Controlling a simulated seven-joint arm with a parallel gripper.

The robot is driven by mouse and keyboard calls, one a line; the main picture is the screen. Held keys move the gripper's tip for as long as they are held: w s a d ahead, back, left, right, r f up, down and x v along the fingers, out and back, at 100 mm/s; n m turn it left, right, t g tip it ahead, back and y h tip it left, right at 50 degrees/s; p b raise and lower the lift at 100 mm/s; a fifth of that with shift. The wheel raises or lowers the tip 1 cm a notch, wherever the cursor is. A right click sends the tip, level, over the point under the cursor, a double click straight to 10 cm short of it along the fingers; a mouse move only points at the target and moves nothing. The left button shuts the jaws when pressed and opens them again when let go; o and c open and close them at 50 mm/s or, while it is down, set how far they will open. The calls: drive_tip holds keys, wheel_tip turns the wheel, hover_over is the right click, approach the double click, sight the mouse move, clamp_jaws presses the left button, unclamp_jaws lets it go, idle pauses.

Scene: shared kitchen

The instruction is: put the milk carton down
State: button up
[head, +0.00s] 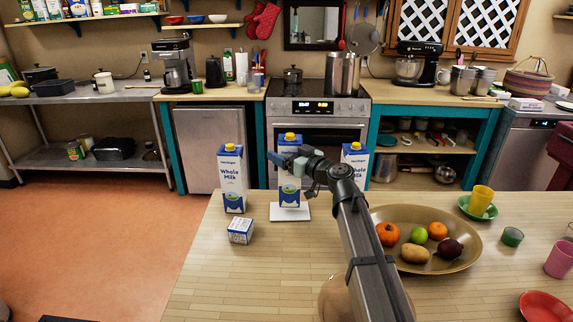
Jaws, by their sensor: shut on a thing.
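My gripper (283,161) is shut on the middle milk carton (289,192), a blue and white carton with a yellow cap. It holds the carton upright, near its upper half. The carton's base shows over a thin white board (276,214) on the wooden table; I cannot tell whether it touches the board. A like milk carton (233,182) stands to the left on the table. Another milk carton (355,157) is to the right, partly hidden behind my arm.
A small blue and white box (240,231) lies in front of the left carton. A wide bowl (459,222) of fruit and vegetables is right of my arm. A green saucer with a yellow cup (481,199) stands farther right. The table's front left is clear.

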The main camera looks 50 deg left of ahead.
drive_tip(key=shift+f, duration=1.8)
drive_tip(key=o, duration=1.4)
drive_tip(key=d, duration=1.2)
